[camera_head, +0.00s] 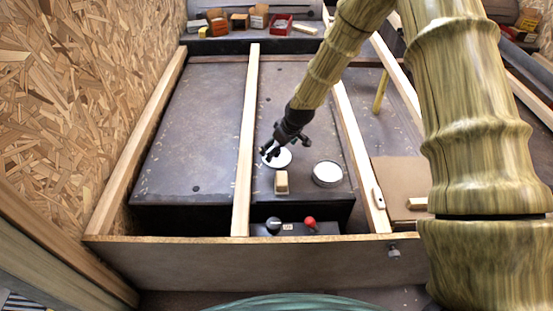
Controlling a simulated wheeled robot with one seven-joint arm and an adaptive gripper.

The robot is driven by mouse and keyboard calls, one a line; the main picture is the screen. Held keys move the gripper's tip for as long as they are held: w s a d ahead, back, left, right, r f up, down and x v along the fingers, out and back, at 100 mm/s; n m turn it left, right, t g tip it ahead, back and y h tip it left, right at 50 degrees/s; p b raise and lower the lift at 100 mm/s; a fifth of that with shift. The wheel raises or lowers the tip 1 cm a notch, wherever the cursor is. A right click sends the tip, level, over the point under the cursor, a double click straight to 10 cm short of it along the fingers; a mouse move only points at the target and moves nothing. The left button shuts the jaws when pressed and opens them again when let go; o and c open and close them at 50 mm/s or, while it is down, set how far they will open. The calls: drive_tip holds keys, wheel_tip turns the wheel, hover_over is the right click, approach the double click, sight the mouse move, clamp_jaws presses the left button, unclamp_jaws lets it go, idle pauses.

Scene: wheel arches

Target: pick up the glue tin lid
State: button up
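A flat white disc (284,158), which looks like the glue tin lid, lies on the dark panel between two pale wooden battens. A round tin-like thing with a white top and a metal rim (327,175) stands to its right, apart from it. My gripper (271,152) is over the left part of the disc and hides some of it. The dark fingers are small here, and I cannot tell whether they touch the disc or how wide they are apart.
A small tan-and-brown block (281,182) stands just in front of the disc. A grey knob (273,224) and a red knob (310,222) sit near the front board (240,262). Pale battens (245,150) run lengthwise. Small boxes and a red tray (280,24) are at the back.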

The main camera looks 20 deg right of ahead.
drive_tip(key=x, duration=0.2)
drive_tip(key=shift+w+f, duration=0.15)
drive_tip(key=shift+f, duration=0.15)
drive_tip(key=shift+r, duration=0.1)
